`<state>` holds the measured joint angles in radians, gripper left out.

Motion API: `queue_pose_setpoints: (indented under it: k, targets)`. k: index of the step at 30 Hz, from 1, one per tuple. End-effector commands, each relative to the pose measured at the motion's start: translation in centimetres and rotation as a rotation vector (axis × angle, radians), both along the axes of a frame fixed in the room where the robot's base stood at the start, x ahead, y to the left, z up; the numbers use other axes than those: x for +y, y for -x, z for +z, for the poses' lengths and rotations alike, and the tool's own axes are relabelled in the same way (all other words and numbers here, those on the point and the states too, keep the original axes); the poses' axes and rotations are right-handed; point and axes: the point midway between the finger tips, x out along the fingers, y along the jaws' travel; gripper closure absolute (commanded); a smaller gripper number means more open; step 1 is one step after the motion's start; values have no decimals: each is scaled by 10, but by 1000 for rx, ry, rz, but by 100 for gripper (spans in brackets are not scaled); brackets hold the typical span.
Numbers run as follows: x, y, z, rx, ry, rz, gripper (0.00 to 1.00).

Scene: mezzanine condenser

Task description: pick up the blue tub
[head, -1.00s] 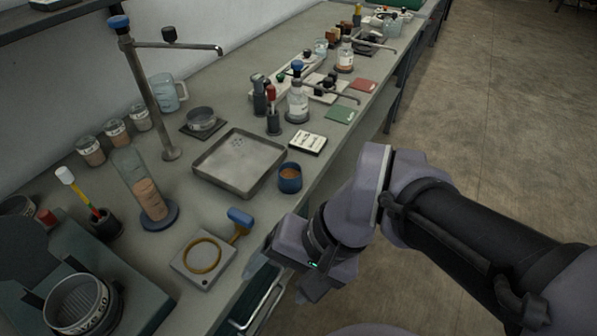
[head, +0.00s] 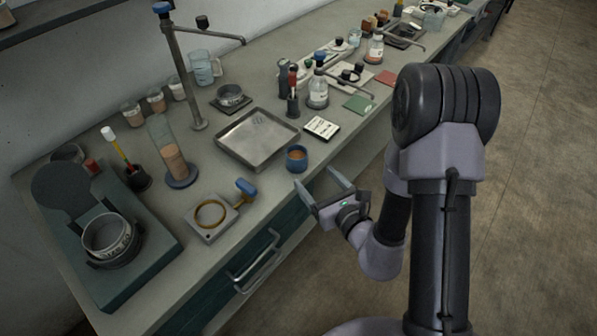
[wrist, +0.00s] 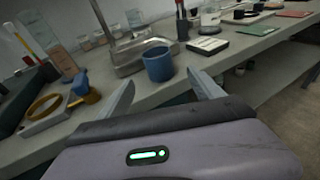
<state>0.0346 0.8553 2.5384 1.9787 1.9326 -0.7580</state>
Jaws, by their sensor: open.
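The blue tub (head: 296,158) is a small round cup with brownish contents. It stands upright near the front edge of the bench, just right of the metal tray's near corner. In the wrist view the tub (wrist: 158,64) is ahead, between and beyond the two fingertips. My gripper (head: 320,179) is open and empty, in front of the bench edge and close to the tub, with its fingers pointing toward it. It does not touch the tub. The open fingers also show in the wrist view (wrist: 160,88).
A metal tray (head: 240,152) lies just left of the tub. A plate with a yellow ring (head: 211,214) and a blue-headed tool (head: 245,188) lie nearer. A drawer handle (head: 257,262) juts out below the bench.

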Motion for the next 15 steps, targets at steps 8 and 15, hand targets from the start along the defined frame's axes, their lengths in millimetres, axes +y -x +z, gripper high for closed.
queue_pose_setpoints:
  k: [8, 15]
  targets:
    - [29, -49, -10, -2, -2, 2, 24]
    - [50, -80, -31, -2, -2, 3, 24]
